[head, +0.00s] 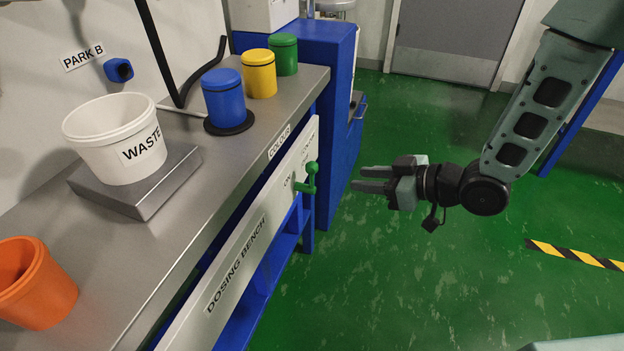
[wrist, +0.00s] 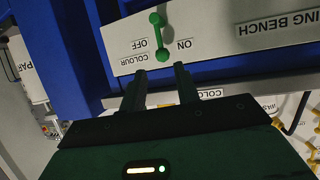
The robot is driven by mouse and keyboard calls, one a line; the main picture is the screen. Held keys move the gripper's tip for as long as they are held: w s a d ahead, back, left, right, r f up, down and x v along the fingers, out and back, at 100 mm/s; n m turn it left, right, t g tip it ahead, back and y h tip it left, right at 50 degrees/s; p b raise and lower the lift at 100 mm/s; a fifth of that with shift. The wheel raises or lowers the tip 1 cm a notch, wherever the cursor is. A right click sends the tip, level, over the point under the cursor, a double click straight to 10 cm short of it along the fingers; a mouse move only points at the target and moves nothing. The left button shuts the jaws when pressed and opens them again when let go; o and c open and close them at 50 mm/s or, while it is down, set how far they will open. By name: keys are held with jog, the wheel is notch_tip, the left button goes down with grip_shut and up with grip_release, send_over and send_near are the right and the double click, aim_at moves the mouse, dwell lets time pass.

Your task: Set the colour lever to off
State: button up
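The green colour lever (head: 310,180) is on the white front panel of the dosing bench. In the wrist view, which is turned upside down, the lever (wrist: 159,38) stands nearly straight up and down between the OFF label (wrist: 140,43) and the ON label (wrist: 184,43). I cannot tell which setting it is on. My gripper (head: 362,180) is open and empty, a short way right of the lever in the head view. In the wrist view the two fingers of my gripper (wrist: 160,85) are apart and point toward the lever, without visible contact.
On the steel bench top (head: 210,190) are a white waste tub (head: 100,150) on a scale plate, an orange cup (head: 40,285), and blue (head: 222,98), yellow (head: 258,75) and green (head: 284,55) canisters. A blue cabinet (head: 330,110) stands beyond the lever. Green floor right of the bench is clear.

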aim_at(311, 176)
jog(key=b+x, duration=0.2)
jog(key=x, duration=1.2)
jog(key=shift+a+f, duration=0.1)
jog(key=shift+w, duration=0.1)
grip_shut()
